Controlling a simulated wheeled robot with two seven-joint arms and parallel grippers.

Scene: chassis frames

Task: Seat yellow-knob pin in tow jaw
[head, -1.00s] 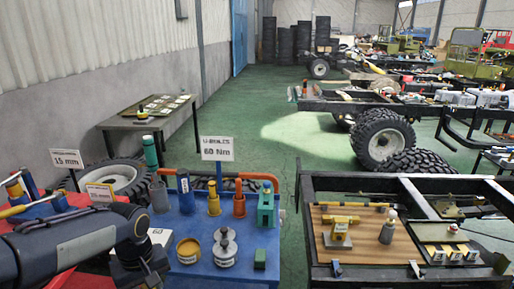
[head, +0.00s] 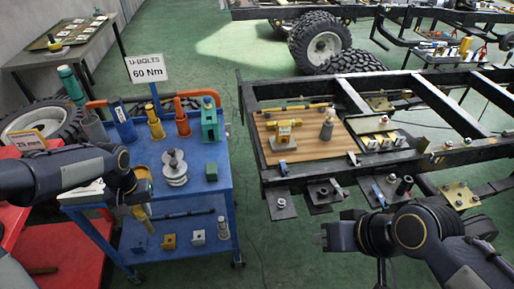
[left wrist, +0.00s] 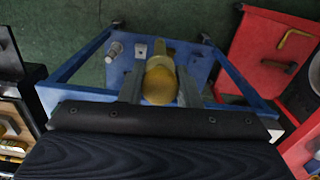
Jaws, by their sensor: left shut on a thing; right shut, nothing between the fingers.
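My left gripper (head: 140,190) is shut on the yellow-knob pin (head: 147,212), in front of the blue cart. The left wrist view shows the round yellow knob (left wrist: 159,86) between the two fingers; much of the pin below is hidden by it. My right gripper (head: 322,236) is shut and empty, below the near edge of the chassis frame. A yellow fixture on a grey base (head: 284,135) stands on the wooden board. Several brackets, one a dark plate with a bolt (head: 281,205), sit along the frame's near edge. I cannot tell which part is the tow jaw.
The black chassis frame (head: 262,180) stands to the right. Green floor (head: 250,240) is clear between them.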

